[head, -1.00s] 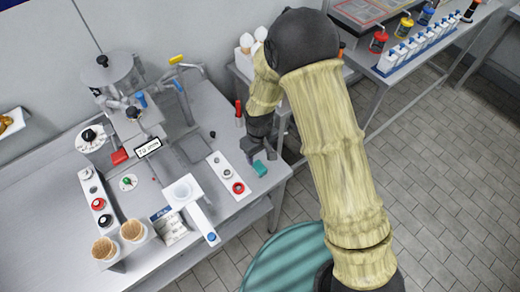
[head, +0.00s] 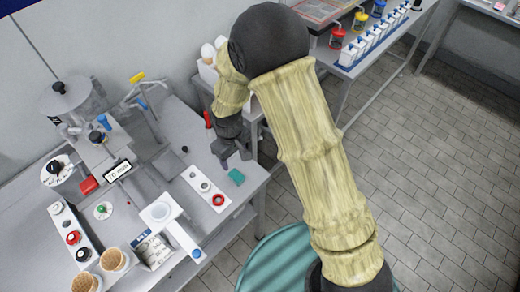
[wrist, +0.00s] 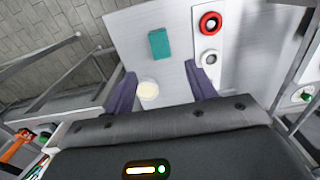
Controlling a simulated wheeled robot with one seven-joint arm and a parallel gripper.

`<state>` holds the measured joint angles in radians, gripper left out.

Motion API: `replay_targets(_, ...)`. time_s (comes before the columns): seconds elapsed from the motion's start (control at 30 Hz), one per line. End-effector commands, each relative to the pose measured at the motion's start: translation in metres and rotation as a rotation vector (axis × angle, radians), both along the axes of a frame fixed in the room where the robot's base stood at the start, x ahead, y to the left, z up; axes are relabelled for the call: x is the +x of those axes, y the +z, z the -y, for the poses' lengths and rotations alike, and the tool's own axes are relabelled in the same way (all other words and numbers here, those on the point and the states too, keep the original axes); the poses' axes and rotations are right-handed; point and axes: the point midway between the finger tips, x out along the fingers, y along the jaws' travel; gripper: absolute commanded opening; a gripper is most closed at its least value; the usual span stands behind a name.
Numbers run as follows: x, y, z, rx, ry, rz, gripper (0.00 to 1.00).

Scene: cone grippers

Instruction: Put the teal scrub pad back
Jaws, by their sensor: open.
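The teal scrub pad (head: 236,177) lies near the right edge of the grey metal worktop (head: 172,192), beside a white strip with a red ring. In the wrist view the pad (wrist: 159,43) lies flat, beyond my fingertips and roughly centred between them. My gripper (head: 231,153) is open and empty just behind the pad in the head view. Its two fingers are spread wide in the wrist view (wrist: 162,84), apart from the pad. A pale round spot or disc (wrist: 148,90) shows between the fingers; I cannot tell what it is.
A white strip with a red ring (head: 218,199) lies left of the pad. A white arm-like piece with a blue knob (head: 197,253) and ice-cream-cone stacks (head: 112,259) stand farther left. A red-handled item (head: 208,119) stands behind my gripper. Tiled floor lies right of the worktop.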

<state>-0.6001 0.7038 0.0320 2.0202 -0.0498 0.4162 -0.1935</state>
Motion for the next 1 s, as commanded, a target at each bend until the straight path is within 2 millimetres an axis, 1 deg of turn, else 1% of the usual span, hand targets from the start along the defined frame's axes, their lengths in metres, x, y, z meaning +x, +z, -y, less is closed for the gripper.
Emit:
replay_targets(0.17, 0.001, 0.002, 0.003, 0.002, -0.010, 0.003, 0.56)
replay_targets(0.27, 0.005, 0.014, 0.018, 0.008, -0.053, 0.013, 0.56)
replay_targets(0.37, 0.010, 0.036, 0.047, 0.021, -0.139, 0.036, 0.56)
replay_targets(0.47, 0.010, 0.064, 0.088, 0.036, -0.259, 0.064, 0.56)
replay_targets(0.5, 0.008, 0.074, 0.105, 0.041, -0.311, 0.077, 0.56)
replay_targets(0.57, 0.003, 0.089, 0.130, 0.050, -0.388, 0.095, 0.56)
replay_targets(0.6, -0.002, 0.099, 0.146, 0.057, -0.439, 0.108, 0.56)
replay_targets(0.67, -0.010, 0.112, 0.170, 0.066, -0.517, 0.128, 0.56)
replay_targets(0.7, -0.017, 0.120, 0.185, 0.071, -0.568, 0.141, 0.56)
replay_targets(0.8, -0.038, 0.136, 0.219, 0.084, -0.693, 0.173, 0.56)
replay_targets(0.9, -0.057, 0.146, 0.242, 0.092, -0.791, 0.198, 0.56)
replay_targets(1.0, -0.068, 0.151, 0.256, 0.098, -0.847, 0.213, 0.56)
